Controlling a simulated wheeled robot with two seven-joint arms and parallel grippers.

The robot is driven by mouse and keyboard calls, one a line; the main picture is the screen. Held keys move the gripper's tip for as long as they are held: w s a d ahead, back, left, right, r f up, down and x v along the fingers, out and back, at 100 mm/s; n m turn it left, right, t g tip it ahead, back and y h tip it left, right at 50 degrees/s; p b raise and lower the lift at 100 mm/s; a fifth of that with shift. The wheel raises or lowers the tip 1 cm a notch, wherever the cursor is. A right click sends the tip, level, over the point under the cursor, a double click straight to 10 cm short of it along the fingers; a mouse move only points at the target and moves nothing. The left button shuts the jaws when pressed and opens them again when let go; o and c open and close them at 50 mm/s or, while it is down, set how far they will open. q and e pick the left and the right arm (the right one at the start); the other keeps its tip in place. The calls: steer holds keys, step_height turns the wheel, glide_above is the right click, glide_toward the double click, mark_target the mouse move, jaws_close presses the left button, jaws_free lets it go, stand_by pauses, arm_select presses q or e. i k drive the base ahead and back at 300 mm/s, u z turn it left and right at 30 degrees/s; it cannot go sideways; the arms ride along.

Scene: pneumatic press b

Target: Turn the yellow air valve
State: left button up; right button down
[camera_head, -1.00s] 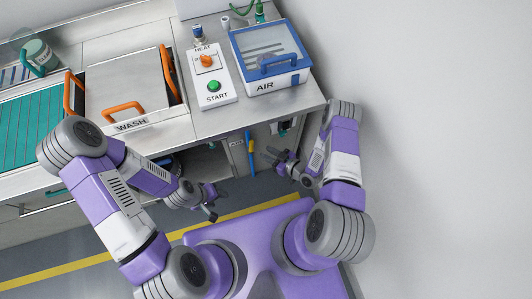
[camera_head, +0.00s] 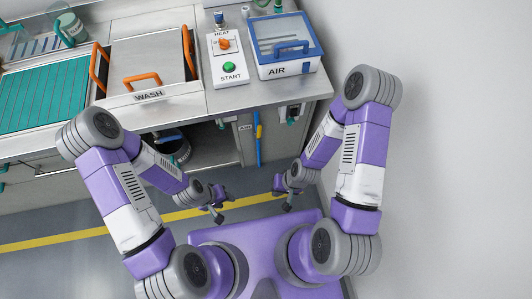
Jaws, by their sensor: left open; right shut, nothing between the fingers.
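The yellow air valve (camera_head: 259,131) is a small yellow piece on a blue vertical pipe (camera_head: 259,153) at the cabinet front, below the counter. A small plate (camera_head: 245,127) that seems to read AIR is just left of it. My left gripper (camera_head: 225,208) is open and empty over the floor, in front of the cabinet and below left of the valve in the picture. My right gripper (camera_head: 282,201) is shut and empty, below right of the valve. Both grippers are apart from the valve, and nothing covers it.
Above on the counter are a blue-framed AIR box (camera_head: 284,70), a HEAT/START panel (camera_head: 228,72) and a WASH unit (camera_head: 148,96) with orange handles. An open shelf (camera_head: 205,146) lies left of the valve. Green fittings (camera_head: 292,115) are to its right. A wall bounds the right side.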

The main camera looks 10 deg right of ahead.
mark_target(258, 136)
steer(key=k, duration=0.65)
steer(key=u, duration=1.25)
steer(key=i, duration=1.15)
steer(key=z, duration=1.35)
